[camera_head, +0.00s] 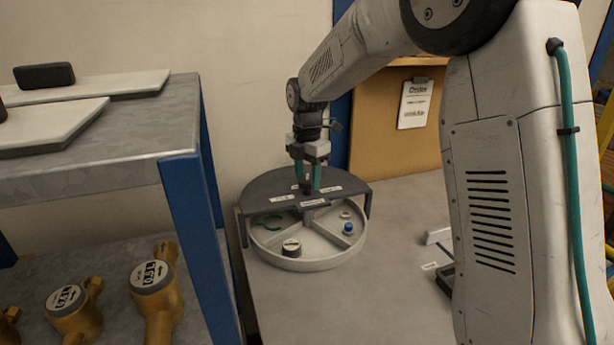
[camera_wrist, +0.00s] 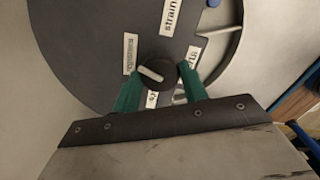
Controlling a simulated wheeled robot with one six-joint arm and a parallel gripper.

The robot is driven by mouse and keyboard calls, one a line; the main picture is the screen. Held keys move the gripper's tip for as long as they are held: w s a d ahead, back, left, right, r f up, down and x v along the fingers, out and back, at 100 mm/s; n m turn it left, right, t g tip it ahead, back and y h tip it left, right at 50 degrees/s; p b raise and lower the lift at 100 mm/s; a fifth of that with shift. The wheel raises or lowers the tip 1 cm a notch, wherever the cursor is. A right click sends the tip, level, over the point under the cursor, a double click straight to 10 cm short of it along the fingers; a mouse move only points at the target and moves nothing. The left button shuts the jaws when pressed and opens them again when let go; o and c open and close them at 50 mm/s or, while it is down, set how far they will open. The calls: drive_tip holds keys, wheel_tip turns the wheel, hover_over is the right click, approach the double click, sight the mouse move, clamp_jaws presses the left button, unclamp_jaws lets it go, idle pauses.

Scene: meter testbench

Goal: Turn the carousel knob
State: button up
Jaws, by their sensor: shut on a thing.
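The carousel (camera_head: 310,254) is a round light-grey tray with compartments, under a dark grey half cover (camera_head: 265,189) bearing white labels. The dark round knob (camera_wrist: 155,74) with a white pointer bar sits on the cover. My gripper (camera_head: 306,187) points down over the cover, its green fingers shut on the knob. In the wrist view, the fingers (camera_wrist: 160,82) stand on either side of the knob. In the head view, the fingers largely hide the knob.
A metal shelf (camera_head: 120,120) with blue posts stands at the left, with brass meters (camera_head: 155,290) on its lower level. A clipboard (camera_head: 415,104) hangs on the brown board behind. The grey bench top right of the carousel is mostly clear.

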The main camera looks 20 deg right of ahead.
drive_tip(key=m, duration=0.4)
drive_tip(key=shift+m, duration=0.3)
drive_tip(key=m, duration=0.3)
drive_tip(key=shift+m, duration=0.3)
drive_tip(key=m, duration=0.4)
drive_tip(key=shift+m, duration=0.3)
drive_tip(key=m, duration=0.3)
drive_tip(key=shift+m, duration=0.3)
drive_tip(key=m, duration=1.5)
